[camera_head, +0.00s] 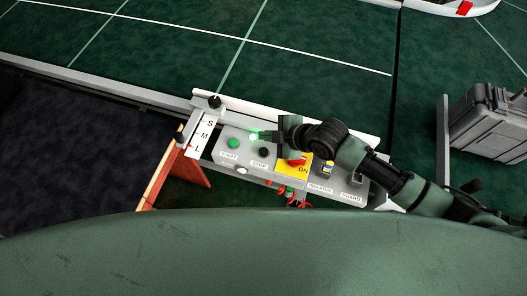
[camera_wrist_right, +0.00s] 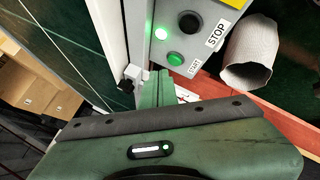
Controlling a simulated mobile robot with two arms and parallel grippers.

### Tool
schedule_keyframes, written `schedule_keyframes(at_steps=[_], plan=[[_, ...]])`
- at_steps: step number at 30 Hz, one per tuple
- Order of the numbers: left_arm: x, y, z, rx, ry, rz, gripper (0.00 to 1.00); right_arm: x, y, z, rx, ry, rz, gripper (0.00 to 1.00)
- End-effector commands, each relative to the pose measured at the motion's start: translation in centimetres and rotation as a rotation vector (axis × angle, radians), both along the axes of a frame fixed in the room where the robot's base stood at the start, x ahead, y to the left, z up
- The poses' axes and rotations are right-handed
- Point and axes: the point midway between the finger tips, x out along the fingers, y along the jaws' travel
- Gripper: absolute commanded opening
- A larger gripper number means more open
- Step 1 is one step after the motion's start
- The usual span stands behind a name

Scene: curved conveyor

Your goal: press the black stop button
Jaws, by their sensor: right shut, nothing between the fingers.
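The black stop button (camera_head: 263,151) sits on the grey control panel (camera_head: 226,130), above a label reading STOP and to the right of the green START button (camera_head: 233,144). In the right wrist view the round black stop button (camera_wrist_right: 190,23) is at the top, with the green START button (camera_wrist_right: 175,59) below it. My right gripper (camera_head: 262,135) reaches in from the right, over the panel's far side, near the lit green lamp. Its green fingers (camera_wrist_right: 157,82) are shut and empty, apart from the stop button in the picture. My left gripper is not in view.
A red switch on a yellow plate (camera_head: 288,168) and labelled controls lie to the right, under my right arm. A lever with S, M, L marks (camera_head: 215,102) stands at the panel's left. A pale cylinder (camera_wrist_right: 250,52) shows beside the panel. A grey case (camera_head: 490,122) is far right.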

Motion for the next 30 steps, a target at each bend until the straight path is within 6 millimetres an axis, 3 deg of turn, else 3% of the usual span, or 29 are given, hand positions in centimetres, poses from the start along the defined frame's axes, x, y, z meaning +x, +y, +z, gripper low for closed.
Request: schedule_keyframes(at_steps=[1,9,13,30], plan=[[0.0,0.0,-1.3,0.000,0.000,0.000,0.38,0.0,0.0,-1.3,0.000,0.001,0.000,0.00],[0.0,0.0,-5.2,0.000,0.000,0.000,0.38,0.0,0.0,-5.3,-0.001,0.001,-0.001,0.00],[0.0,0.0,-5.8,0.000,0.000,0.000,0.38,0.0,0.0,-6.4,-0.001,0.000,-0.001,0.00],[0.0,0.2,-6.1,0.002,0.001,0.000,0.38,0.0,0.0,-6.9,0.000,0.000,0.000,0.00]])
